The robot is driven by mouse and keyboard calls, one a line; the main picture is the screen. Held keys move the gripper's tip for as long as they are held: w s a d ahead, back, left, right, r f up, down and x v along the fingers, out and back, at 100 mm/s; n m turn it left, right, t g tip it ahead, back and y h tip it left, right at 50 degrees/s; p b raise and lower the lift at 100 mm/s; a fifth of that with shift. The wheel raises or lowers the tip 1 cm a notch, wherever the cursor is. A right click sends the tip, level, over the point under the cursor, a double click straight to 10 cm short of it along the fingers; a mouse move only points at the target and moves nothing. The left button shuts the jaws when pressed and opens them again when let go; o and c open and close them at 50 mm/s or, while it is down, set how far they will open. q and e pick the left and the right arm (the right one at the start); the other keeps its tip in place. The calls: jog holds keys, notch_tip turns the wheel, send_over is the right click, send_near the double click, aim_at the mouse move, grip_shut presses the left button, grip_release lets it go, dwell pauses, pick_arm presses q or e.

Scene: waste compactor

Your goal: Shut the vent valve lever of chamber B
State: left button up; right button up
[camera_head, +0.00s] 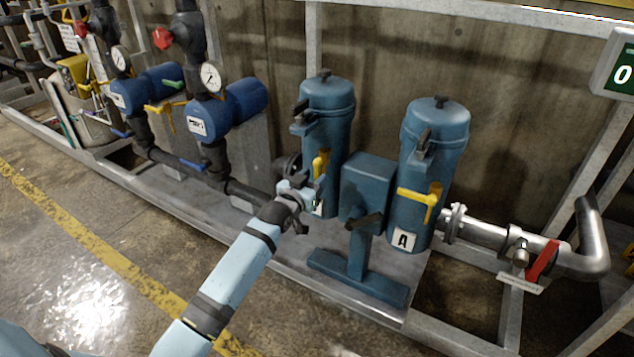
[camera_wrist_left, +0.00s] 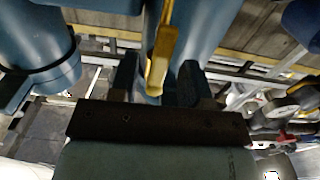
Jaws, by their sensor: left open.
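Two blue-green cylindrical chambers stand on the skid. The right chamber (camera_head: 435,130) carries an "A" label and a yellow lever (camera_head: 425,199) that points sideways. The left chamber (camera_head: 327,100), which I take as chamber B, has an upright yellow lever (camera_head: 320,163); its label is hidden behind my gripper. My left gripper (camera_head: 314,190) is open at the lower part of that lever. In the left wrist view, the yellow lever (camera_wrist_left: 163,50) reaches down between the two dark fingers (camera_wrist_left: 158,86), with gaps visible on both sides. Contact cannot be told. My right gripper is not in view.
A blue box on a stand (camera_head: 367,185) is between the chambers, close right of my gripper. A steel pipe with a red lever (camera_head: 541,260) runs at right. Blue pumps with gauges (camera_head: 228,105) stand at left. The floor in front (camera_head: 80,290) is clear.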

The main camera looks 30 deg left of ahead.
pick_arm(q)
jog(key=shift+w, duration=1.1)
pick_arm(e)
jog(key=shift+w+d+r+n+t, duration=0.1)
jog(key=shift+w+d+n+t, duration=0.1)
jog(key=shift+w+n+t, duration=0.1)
pick_arm(q)
grip_shut()
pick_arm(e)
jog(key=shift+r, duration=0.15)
